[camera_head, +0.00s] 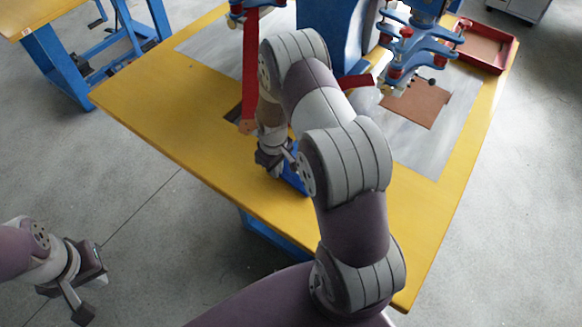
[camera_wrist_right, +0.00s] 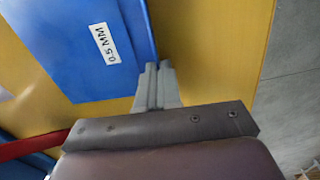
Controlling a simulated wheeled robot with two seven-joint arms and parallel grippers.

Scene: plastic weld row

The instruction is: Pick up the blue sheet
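The blue sheet (camera_wrist_right: 75,45) fills the upper left of the right wrist view and carries a white "0.5 MM" label. In the head view a small blue part of it (camera_head: 293,178) shows beside my right gripper; my arm hides the rest. My right gripper (camera_head: 277,158) is low over the yellow table. In the wrist view its fingers (camera_wrist_right: 158,72) are close together at the sheet's near right corner and cover that corner. Whether they clamp the sheet is not clear. My left gripper (camera_head: 93,294) is open and empty over the floor, left of the table.
The yellow table (camera_head: 160,120) has a grey top panel (camera_head: 415,150) with a brown board (camera_head: 415,103) on it. A blue machine (camera_head: 415,45) with red parts stands at the back. A red tray (camera_head: 487,47) is at the far right.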

